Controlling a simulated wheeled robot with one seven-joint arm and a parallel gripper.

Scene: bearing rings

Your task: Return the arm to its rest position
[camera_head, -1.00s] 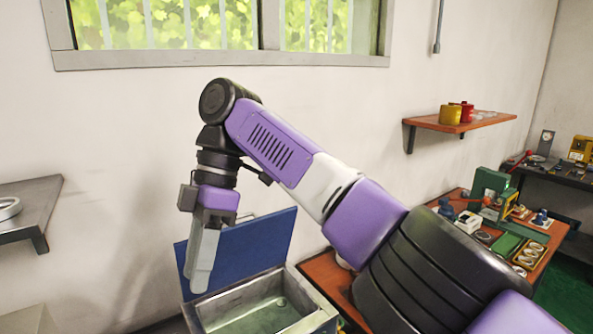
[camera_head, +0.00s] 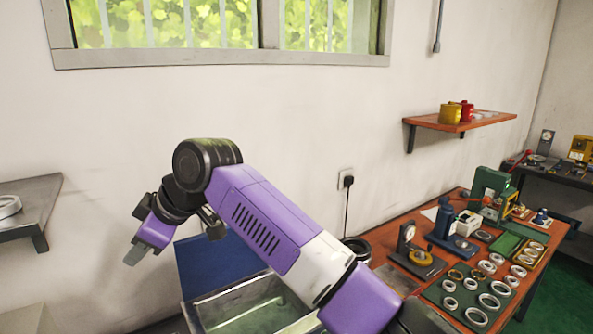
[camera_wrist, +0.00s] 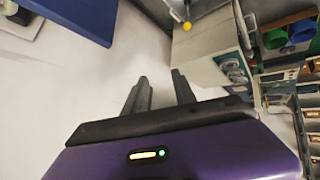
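My purple arm (camera_head: 262,215) is bent at the elbow in the head view, with its forearm folded down to the left. My gripper (camera_head: 135,256) points down and left, in front of the white wall and left of the blue lid.
An open bin with a blue lid (camera_head: 200,270) stands below the arm. A workbench (camera_head: 385,238) with rings and tools is at right. A grey shelf (camera_head: 45,190) with a ring (camera_head: 8,206) is at left. An orange shelf (camera_head: 455,124) hangs on the wall.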

